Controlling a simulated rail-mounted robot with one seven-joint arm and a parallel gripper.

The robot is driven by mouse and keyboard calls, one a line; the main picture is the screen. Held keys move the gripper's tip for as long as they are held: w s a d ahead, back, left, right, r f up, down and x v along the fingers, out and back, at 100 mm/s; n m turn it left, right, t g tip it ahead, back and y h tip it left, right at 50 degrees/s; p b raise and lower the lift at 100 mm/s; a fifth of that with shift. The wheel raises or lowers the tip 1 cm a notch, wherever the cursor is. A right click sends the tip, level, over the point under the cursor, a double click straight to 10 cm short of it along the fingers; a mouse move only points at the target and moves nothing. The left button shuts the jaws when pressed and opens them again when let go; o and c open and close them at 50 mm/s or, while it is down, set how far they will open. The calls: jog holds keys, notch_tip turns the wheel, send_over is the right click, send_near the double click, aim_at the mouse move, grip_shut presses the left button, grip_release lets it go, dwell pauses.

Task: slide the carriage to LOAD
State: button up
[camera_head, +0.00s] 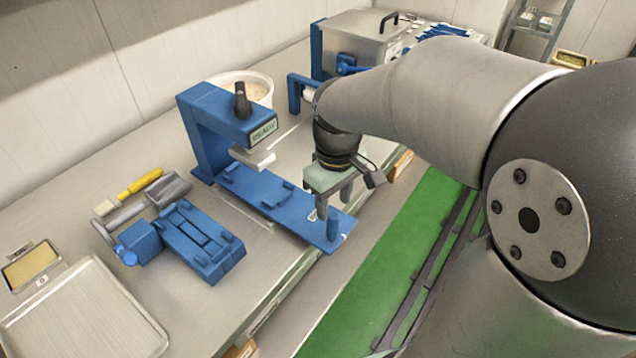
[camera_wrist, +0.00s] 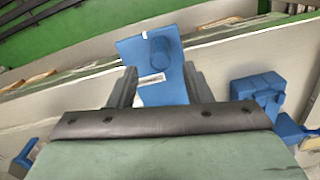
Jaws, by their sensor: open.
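A blue press-like station (camera_head: 205,130) stands on the bench, with a dark knob on top and a pale block under its head. A long blue base (camera_head: 295,215) runs from under the head toward the bench's front edge, with a raised blue part on it that may be the carriage (camera_head: 250,187). A blue upright peg (camera_head: 333,223) stands at the base's front end; it also shows in the wrist view (camera_wrist: 159,52). White labels there are too small to read. My gripper (camera_head: 334,203) is open and empty, fingers down, just above and beside the peg; whether it touches is unclear.
Left of the station lie a blue fixture (camera_head: 198,243), a metal scoop (camera_head: 170,190), a yellow-handled tool (camera_head: 140,185) and a metal tray (camera_head: 85,315). A white tub (camera_head: 245,88) and a steel-and-blue machine (camera_head: 360,45) stand behind. Green floor (camera_head: 385,250) lies in front.

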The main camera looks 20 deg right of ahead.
aim_at(334, 214)
notch_tip(334, 214, down, 7)
jog(key=shift+f, duration=0.1)
dwell(0.3)
grip_shut()
